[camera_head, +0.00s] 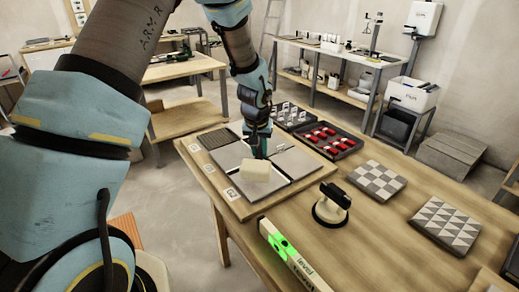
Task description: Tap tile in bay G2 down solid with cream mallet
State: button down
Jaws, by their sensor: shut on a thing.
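My gripper (259,147) points down above the board and is shut on the cream mallet; the mallet's handle is mostly hidden by the fingers. The mallet's blocky cream head (255,171) is just below the fingertips, over the grey tiles. I cannot tell whether it touches a tile. The wooden board (242,212) holds several grey tiles in bays, with small white labels along its left edge. A grey tile (297,162) lies right of the mallet.
A dark tray of red pieces (332,141) and a tray of small grey pieces (293,116) stand behind the board. A suction lifter (331,207), a green-lit level (283,246), a checkered tile (375,179) and a triangle-patterned tile (445,226) lie to the right.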

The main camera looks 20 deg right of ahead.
notch_tip(320, 180, down, 3)
jog(key=shift+d+f+b, duration=0.1)
jog(key=shift+f+b, duration=0.05)
jog(key=shift+b, duration=0.7)
notch_tip(320, 180, up, 6)
jog(key=p, duration=0.4)
jog(key=shift+f, duration=0.2)
